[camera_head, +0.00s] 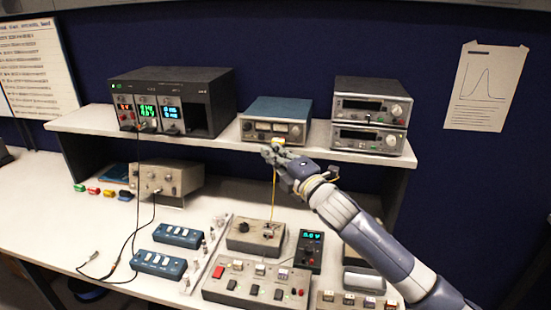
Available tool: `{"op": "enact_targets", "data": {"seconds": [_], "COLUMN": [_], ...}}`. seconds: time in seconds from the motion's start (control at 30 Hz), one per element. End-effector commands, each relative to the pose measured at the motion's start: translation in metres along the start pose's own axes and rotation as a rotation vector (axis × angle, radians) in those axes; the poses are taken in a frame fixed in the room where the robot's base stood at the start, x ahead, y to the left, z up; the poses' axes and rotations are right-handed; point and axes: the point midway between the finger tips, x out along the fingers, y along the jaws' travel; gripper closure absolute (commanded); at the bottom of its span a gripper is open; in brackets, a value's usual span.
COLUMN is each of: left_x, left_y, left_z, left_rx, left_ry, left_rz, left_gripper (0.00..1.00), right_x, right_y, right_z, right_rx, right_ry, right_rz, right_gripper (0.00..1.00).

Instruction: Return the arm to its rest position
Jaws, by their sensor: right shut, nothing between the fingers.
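My right arm comes in from the lower right and reaches up and left over the bench. My right gripper (274,153) is shut and holds nothing. It is just in front of the shelf edge, below the blue-topped instrument (277,121). A yellow cable (273,195) hangs from near the gripper down to a grey box (256,237) on the bench. Whether the gripper touches the instrument or the cable cannot be told. My left gripper is not in view.
A shelf (222,139) carries a black modular rack (172,98) and two stacked instruments (370,114). On the bench (110,225) stand a beige instrument (166,179), blue switch boxes (158,264), a control panel (257,284) and a green-display meter (309,249). Bare bench lies at left.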

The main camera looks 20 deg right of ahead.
Motion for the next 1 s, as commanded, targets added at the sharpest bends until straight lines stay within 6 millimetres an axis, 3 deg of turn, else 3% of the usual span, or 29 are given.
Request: {"op": "enact_targets", "data": {"seconds": [0.17, 0.7, 0.77, 0.87, 1.0], "left_x": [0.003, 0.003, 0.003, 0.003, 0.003], "left_y": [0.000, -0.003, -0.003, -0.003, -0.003], "left_z": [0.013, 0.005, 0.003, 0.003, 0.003], "left_rx": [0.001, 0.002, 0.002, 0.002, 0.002], "left_ry": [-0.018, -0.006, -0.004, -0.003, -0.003], "left_rz": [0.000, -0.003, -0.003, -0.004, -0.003], "left_gripper": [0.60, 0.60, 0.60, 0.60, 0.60], "right_x": [-0.007, -0.009, -0.014, -0.031, -0.078], "right_y": [0.001, -0.004, -0.016, -0.053, -0.124], "right_z": [0.000, -0.003, -0.008, -0.024, -0.053], "right_rx": [0.000, 0.015, 0.052, 0.169, 0.420], "right_ry": [0.000, -0.001, -0.005, -0.026, -0.104], "right_rz": [-0.001, -0.012, -0.039, -0.128, -0.316], "right_gripper": [1.00, 1.00, 1.00, 1.00, 1.00]}}
